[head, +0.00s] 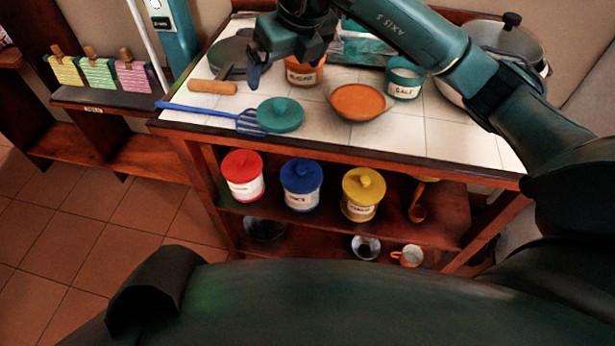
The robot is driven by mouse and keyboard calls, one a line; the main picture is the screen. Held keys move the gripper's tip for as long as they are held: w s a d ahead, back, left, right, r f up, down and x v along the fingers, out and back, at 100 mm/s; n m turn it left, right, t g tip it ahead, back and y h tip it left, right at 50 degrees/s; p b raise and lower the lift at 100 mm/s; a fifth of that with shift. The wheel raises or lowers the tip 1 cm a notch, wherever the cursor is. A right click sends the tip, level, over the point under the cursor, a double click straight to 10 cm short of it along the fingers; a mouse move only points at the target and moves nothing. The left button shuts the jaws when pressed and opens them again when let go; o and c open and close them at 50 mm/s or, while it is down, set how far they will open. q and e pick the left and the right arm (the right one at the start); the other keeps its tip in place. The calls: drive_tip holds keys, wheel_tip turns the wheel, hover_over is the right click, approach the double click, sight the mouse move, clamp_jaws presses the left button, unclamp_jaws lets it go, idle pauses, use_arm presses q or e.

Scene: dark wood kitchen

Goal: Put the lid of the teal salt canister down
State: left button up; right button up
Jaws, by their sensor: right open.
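My left gripper is not in view.
A bowl of orange contents (358,101) sits between lid and canister. An orange canister (304,72) stands partly hidden behind my right gripper. The blue spatula (205,110), a wooden-handled pan (228,58) and a large pot (505,45) share the tabletop. Red, blue and yellow lidded canisters stand on the shelf below.

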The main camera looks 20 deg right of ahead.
drive_tip(key=s+a+f+n+g+y, duration=0.2)
drive_tip(key=s+a+f+y, duration=0.25)
drive_tip(key=a, duration=0.25)
drive_tip(key=s+a+r+m+g+y, duration=0.1)
drive_tip(key=s+a+r+m+y, duration=0.35)
drive_tip(key=s+a+y, duration=0.85)
drive_tip(key=w+d+f+m+t+h, duration=0.3)
drive_tip(key=w+d+m+t, duration=0.15)
drive_tip(key=m+t, duration=0.5)
drive_tip(key=w+d+f+m+t+h, duration=0.3)
drive_tip(key=d+m+t, duration=0.3)
drive_tip(key=m, duration=0.6)
drive_tip(key=s+d+f+m+g+h, duration=0.2)
drive_tip(key=s+f+m+h, duration=0.2)
drive_tip(key=f, duration=0.6)
drive_tip(key=s+d+f+m+g+h, duration=0.3)
drive_tip(key=s+f+m, duration=0.3)
drive_tip(key=f, duration=0.4)
drive_tip(key=shift+s+d+f+m+h, duration=0.15)
drive_tip(key=shift+s+d+m+h, duration=0.15)
drive_tip(key=shift+m+h, duration=0.4)
drive_tip(key=shift+w+g, duration=0.1)
drive_tip(key=shift+g, duration=0.15)
